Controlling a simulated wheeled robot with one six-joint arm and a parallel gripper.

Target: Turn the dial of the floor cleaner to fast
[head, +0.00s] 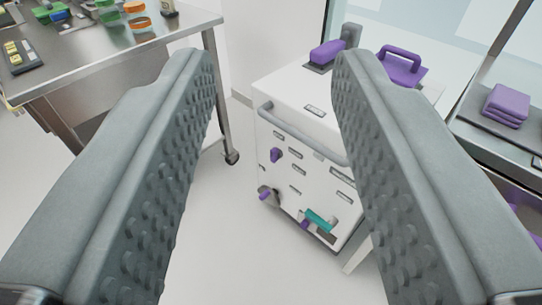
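The floor cleaner, seemingly the white wheeled box (284,100), stands right of the picture's middle, with a grey bar handle across its upper front. Its front carries a purple knob (275,155), a lower purple knob (265,195) on a grey plate, and a teal piece (320,219) with a purple part beside it. I cannot tell which of these is the dial, and the labels are too small to read. My gripper (272,75) is open and empty, its two grey ribbed fingers wide apart. The right finger covers part of the box's right side.
A steel wheeled table (120,62) with small coloured items stands at the upper left. Purple handled objects (401,66) sit on the white box's top. A shelf with folded purple cloths (506,105) is at the right. The pale floor (215,240) before the box is clear.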

